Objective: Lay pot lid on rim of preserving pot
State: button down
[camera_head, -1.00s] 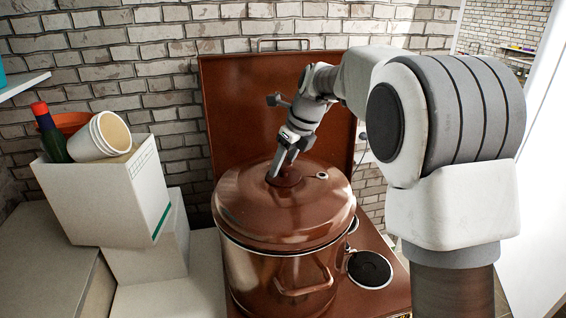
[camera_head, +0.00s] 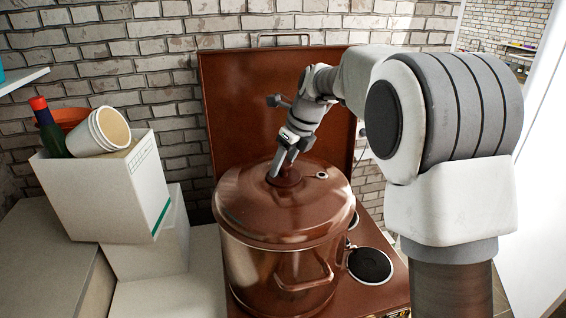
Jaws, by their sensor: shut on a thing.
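The preserving pot (camera_head: 262,272) is large and copper-brown, with a side handle, and stands on the brown stove. The copper-brown pot lid (camera_head: 255,205) lies over the pot's mouth and looks level, with no clear gap at the rim in this view. My gripper (camera_head: 282,176) comes down from above and behind, and is shut on the knob at the lid's middle. The fingertips partly hide the knob. The far side of the rim is hidden by the lid.
The brown stove (camera_head: 378,298) has a round black hotplate (camera_head: 370,266) right of the pot, and its raised cover (camera_head: 240,110) stands behind. White boxes (camera_head: 105,195) holding a bottle (camera_head: 48,128) and cups (camera_head: 100,130) stand at left. My arm fills the right side.

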jog(key=shift+c, duration=1.9)
grip_release()
jog(key=shift+o, duration=0.8)
jog(key=shift+f, duration=0.1)
jog(key=v, duration=1.7)
jog(key=s+d+n, duration=0.4)
jog(key=s+n, duration=0.2)
jog(key=s, duration=0.2)
jog(key=s+d+f+n+t+h+b, duration=0.1)
jog(key=s+d+f+n, duration=0.2)
jog(key=s+f+n, duration=0.4)
jog(key=s+d+f+n+t+h+b, duration=0.1)
jog(key=s+d+f+n, duration=0.3)
jog(key=s+f+n, duration=0.4)
jog(key=s+n+h, duration=0.1)
jog(key=s+n, duration=0.3)
jog(key=s, duration=0.2)
jog(key=shift+s+d+f+n+t+h+b, duration=0.2)
jog(key=shift+s+d+n+t+h+b, duration=0.1)
jog(key=shift+n+t+b, duration=0.1)
